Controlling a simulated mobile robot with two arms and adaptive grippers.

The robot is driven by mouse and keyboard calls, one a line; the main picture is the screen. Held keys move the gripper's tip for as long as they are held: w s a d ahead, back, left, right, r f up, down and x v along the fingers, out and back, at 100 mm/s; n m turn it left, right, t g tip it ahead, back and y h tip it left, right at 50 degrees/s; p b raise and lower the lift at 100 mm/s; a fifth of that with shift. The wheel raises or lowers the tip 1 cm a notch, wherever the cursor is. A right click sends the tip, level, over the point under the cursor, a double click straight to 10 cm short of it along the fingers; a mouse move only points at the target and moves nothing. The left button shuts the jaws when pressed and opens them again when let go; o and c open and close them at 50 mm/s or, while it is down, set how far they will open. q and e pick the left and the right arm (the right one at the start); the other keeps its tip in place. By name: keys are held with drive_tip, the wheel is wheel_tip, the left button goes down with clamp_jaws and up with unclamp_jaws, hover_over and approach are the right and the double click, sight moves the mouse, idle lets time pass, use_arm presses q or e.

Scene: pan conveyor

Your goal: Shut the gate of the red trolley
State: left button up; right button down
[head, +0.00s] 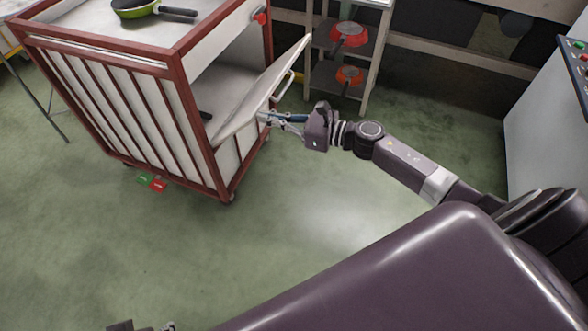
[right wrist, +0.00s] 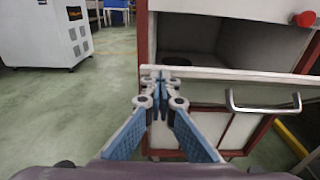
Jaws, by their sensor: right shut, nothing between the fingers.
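The red trolley (head: 178,58) stands at the upper left of the head view, with a red frame and pale panels. Its pale gate (head: 262,88) stands partly open, angled out from the trolley's right side. The gate's bar handle (right wrist: 263,105) shows in the right wrist view. My right gripper (head: 266,118) is shut and empty, close to the gate's outer face. In the right wrist view its fingertips (right wrist: 164,78) are at the gate's edge, left of the handle; contact is unclear. Only a scrap of my left gripper (head: 145,327) shows at the bottom edge.
A green pan (head: 135,8) lies on the trolley's top. A shelf rack (head: 367,75) with red pans (head: 350,33) stands behind the gate. A pale machine (head: 545,110) stands at the right. Green and red markers (head: 152,182) lie by the trolley. The floor in front is clear.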

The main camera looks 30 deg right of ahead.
sight(255, 113)
drive_tip(key=shift+g, duration=0.4)
drive_tip(key=w+a+r+p, duration=0.1)
drive_tip(key=p, duration=0.1)
drive_tip(key=w+a+r+p, duration=0.1)
drive_tip(key=r+p, duration=0.1)
drive_tip(key=shift+w+a+r, duration=0.15)
drive_tip(key=shift+w, duration=0.1)
drive_tip(key=w+a+r+p, duration=0.1)
drive_tip(key=w+a+r, duration=0.1)
drive_tip(key=shift+w+a+r+p, duration=0.1)
drive_tip(key=shift+w+p, duration=0.2)
drive_tip(key=shift+p, duration=0.05)
drive_tip(key=shift+w+a+r, duration=0.2)
drive_tip(key=shift+w+a, duration=0.05)
drive_tip(key=shift+w, duration=0.05)
use_arm(q)
wheel_tip(255, 113, down, 16)
drive_tip(key=s+g+p, duration=0.1)
use_arm(e)
drive_tip(key=w+a+r, duration=0.2)
drive_tip(key=w+a, duration=0.2)
drive_tip(key=w, duration=0.1)
use_arm(q)
drive_tip(key=shift+f, duration=0.1)
drive_tip(key=shift+s+f, duration=0.1)
use_arm(e)
drive_tip(key=shift+s+f, duration=0.1)
drive_tip(key=shift+s, duration=0.05)
